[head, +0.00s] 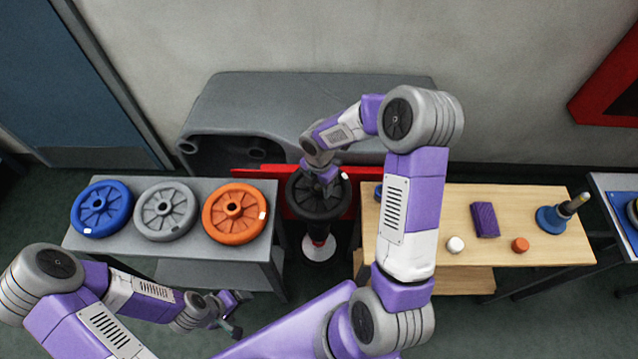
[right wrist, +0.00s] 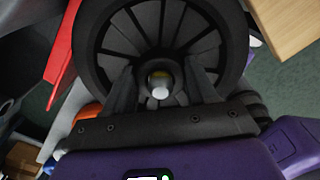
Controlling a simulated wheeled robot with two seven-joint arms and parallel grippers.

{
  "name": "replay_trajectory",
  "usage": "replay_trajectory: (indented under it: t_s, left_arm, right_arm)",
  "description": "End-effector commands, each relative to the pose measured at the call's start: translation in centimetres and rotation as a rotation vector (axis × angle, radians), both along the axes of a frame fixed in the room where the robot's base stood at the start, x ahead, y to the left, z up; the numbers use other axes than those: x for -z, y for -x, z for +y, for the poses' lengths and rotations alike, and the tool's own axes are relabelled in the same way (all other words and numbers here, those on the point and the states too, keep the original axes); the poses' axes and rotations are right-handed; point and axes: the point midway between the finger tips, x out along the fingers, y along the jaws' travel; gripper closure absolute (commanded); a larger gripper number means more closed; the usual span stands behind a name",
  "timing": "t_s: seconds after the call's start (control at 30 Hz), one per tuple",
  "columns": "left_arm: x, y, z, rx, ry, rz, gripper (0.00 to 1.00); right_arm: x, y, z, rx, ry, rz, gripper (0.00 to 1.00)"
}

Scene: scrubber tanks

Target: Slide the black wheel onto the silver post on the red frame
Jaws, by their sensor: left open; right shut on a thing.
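The black wheel (head: 318,207) is at the middle of the head view, in front of the red frame (head: 262,176). My right gripper (head: 325,180) is over its centre and shut on it. In the right wrist view the two fingers (right wrist: 160,78) close on the hub of the spoked wheel (right wrist: 92,45). A pale round tip (right wrist: 160,92) shows at the hub hole, and I cannot tell how far the wheel is along the silver post. The post is otherwise hidden. My left gripper (head: 231,311) is open and empty, low in front of the grey table.
Blue (head: 88,222), grey (head: 150,225) and orange (head: 220,226) wheels lie on the grey table at left. A white round foot (head: 319,251) stands below the black wheel.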

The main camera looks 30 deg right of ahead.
Motion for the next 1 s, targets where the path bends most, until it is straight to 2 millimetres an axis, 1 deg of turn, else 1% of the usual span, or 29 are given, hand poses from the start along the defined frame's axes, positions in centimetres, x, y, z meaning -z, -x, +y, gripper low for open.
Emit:
replay_trajectory:
  t_s: [0.2, 0.23, 0.4, 1.0]
  left_arm:
    - [-0.01, 0.00, -0.01, 0.000, 0.000, 0.000, 0.23]
    - [-0.01, 0.00, -0.01, 0.000, 0.000, 0.000, 0.23]
    - [-0.01, 0.00, 0.00, 0.000, 0.000, 0.000, 0.23]
    - [0.00, 0.00, 0.00, 0.000, 0.000, 0.000, 0.23]
  right_arm:
    - [-0.10, -0.08, 0.01, 0.000, 0.000, -0.002, 0.98]
    - [-0.10, -0.08, 0.01, 0.000, 0.000, -0.003, 0.39]
    - [-0.07, -0.06, 0.01, 0.000, 0.000, -0.002, 0.14]
    - [0.01, 0.01, 0.00, 0.000, 0.000, 0.000, 0.14]
